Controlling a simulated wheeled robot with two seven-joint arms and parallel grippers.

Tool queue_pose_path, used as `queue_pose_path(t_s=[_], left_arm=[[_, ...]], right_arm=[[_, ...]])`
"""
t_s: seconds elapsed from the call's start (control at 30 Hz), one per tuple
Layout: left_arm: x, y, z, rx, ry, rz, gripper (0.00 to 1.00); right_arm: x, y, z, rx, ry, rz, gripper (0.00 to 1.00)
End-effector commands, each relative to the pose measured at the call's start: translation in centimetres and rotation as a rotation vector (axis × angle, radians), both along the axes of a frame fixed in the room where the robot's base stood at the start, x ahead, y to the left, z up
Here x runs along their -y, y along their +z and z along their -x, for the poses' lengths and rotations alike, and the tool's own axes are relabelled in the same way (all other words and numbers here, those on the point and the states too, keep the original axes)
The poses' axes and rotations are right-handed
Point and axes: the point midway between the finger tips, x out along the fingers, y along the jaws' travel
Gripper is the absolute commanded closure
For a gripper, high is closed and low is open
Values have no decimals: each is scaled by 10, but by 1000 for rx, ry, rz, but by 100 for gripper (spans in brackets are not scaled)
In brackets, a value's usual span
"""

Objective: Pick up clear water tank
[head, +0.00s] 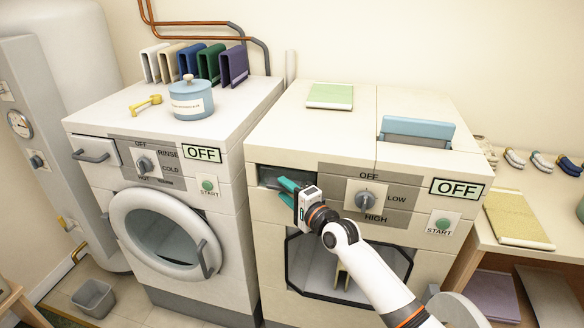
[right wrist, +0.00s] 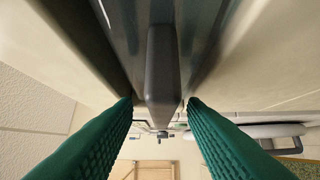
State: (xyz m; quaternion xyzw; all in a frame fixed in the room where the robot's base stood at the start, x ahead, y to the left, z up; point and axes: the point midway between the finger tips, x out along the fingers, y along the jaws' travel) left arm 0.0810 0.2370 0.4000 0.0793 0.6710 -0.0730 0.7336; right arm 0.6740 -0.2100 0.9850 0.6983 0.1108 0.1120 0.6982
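The clear water tank (head: 270,174) sits in a slot at the upper left of the right-hand machine's front. It looks dark and see-through. In the right wrist view its grey front face (right wrist: 127,30) carries a dark grey bar handle (right wrist: 165,65). My right gripper (head: 286,187), with green fingers, is at the tank's front. In the right wrist view its fingers (right wrist: 160,100) are apart, one on each side of the handle, with a gap on both sides. The gripper partly hides the tank in the head view. My left gripper is not in view.
The right machine has a dial (head: 365,200) and a start button (head: 442,225) right of the tank. A white washer (head: 226,200) stands to the left, a blue pot (head: 191,100) on it. A shelf table (head: 470,200) stands at right. A grey bin (head: 94,298) is on the floor.

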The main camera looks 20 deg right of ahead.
Motion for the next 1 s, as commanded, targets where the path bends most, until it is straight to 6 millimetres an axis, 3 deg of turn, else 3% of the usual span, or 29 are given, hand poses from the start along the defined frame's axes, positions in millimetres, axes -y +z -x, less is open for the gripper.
queue_pose_path(t_s=[0.2,0.43,0.67,1.0], left_arm=[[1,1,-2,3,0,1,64],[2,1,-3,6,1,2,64],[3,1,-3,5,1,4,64],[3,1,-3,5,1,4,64]], right_arm=[[-6,0,-20,0,-1,0,62],[-7,-1,-20,-1,0,0,62],[-7,-1,-20,-1,0,0,99],[-6,2,-20,5,-1,0,100]])
